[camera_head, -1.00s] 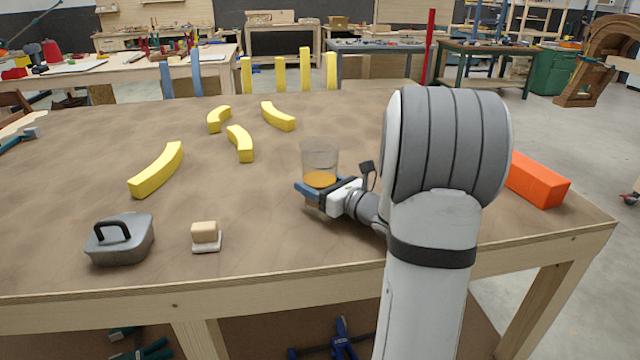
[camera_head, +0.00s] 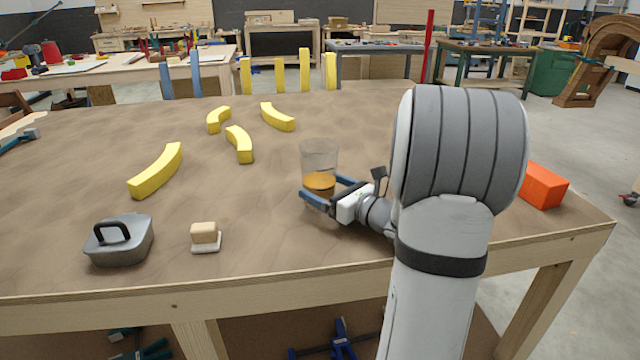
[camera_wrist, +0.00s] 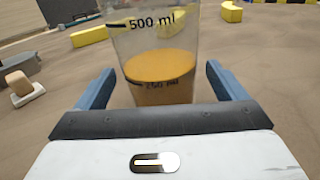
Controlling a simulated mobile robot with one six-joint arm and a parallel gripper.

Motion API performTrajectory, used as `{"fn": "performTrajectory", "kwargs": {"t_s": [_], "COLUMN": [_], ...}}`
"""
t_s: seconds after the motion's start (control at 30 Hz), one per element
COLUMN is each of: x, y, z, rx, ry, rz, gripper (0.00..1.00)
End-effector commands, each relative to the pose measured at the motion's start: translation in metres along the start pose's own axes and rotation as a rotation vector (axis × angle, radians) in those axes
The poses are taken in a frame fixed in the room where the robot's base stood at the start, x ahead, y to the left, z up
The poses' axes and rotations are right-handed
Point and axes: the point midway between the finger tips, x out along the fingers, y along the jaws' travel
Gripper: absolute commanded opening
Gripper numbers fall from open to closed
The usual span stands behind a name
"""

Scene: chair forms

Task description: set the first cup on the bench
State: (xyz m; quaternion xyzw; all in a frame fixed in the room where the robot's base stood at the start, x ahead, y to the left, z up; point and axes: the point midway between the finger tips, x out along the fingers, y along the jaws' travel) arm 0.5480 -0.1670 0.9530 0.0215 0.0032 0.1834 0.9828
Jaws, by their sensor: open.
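The cup (camera_head: 319,158) is a clear beaker with amber liquid in its lower part, standing upright on the brown bench top (camera_head: 270,250). In the wrist view the cup (camera_wrist: 155,40) shows marks reading 500 ml and, lower, one that is partly hard to read. My gripper (camera_head: 328,190) is open, its blue fingers spread at the lower part of the cup. In the wrist view one finger is on each side of the cup, with a visible gap on both sides. The cup's base is hidden behind my gripper.
Several yellow curved blocks (camera_head: 157,171) lie to the left and behind the cup. A grey lidded box with a black handle (camera_head: 122,240) and a small beige block on a white base (camera_head: 205,236) sit front left. An orange block (camera_head: 543,186) is at the right.

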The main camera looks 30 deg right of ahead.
Motion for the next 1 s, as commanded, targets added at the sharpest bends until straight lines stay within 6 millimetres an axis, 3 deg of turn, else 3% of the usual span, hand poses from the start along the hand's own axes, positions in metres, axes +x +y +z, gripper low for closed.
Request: {"fn": "performTrajectory", "kwargs": {"t_s": [0.2,0.4,0.6,1.0], "x": [-0.051,-0.080,-0.090,-0.090], "y": [-0.002,-0.001,0.000,0.000], "z": [0.001,0.001,0.000,0.000], "rx": [-0.001,0.000,0.000,0.000], "ry": [0.000,-0.001,0.000,0.000], "rz": [-0.007,-0.004,-0.002,-0.001], "gripper": [0.92,0.92,0.92,0.92]}}
